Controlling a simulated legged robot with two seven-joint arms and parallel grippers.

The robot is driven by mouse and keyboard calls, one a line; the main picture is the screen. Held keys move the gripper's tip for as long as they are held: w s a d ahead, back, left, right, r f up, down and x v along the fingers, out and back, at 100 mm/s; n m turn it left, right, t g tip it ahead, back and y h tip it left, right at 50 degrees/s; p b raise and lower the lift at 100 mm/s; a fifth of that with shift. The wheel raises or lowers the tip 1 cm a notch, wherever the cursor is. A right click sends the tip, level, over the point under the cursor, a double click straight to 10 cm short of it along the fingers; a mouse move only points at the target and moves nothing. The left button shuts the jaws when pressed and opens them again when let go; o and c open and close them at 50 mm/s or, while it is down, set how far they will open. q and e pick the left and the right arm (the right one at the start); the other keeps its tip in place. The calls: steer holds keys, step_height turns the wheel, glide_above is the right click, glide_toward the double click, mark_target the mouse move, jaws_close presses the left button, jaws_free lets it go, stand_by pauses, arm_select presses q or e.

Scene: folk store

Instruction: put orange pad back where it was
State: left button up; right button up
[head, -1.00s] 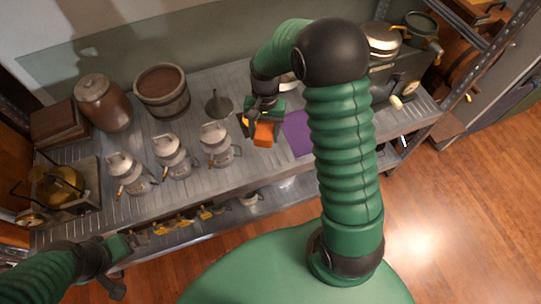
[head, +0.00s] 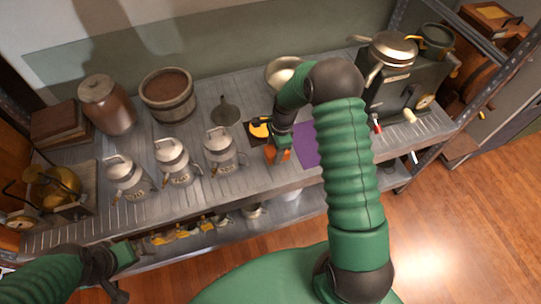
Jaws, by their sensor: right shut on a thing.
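The orange pad (head: 279,155) is in the jaws of my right gripper (head: 277,150), which is shut on it. Its lower part shows and the rest is hidden by the gripper. The pad is at the left edge of a purple mat (head: 306,143) on the metal table; I cannot tell whether it touches the surface. My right forearm covers the right part of the mat. My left gripper (head: 112,277) hangs at the lower left in front of the table, away from the pad. Its jaw opening is unclear.
A yellow and black item (head: 260,129) lies just behind my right gripper. Metal jugs (head: 222,152) stand left of it, a funnel (head: 225,112) behind them. A pale bowl (head: 284,72) sits at the back. A dark appliance (head: 398,95) stands right of the mat.

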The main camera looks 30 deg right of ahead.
steer(key=shift+w+a+f, duration=0.1)
steer(key=shift+w+a, duration=0.2)
steer(key=shift+w, duration=0.05)
step_height(320, 180, down, 4)
steer(key=shift+d+r, duration=0.15)
steer(key=shift+r, duration=0.1)
steer(key=shift+f, duration=0.1)
steer(key=o, duration=1.2)
steer(key=shift+a, duration=0.25)
steer(key=shift+o, duration=0.8)
steer(key=shift+d, duration=0.1)
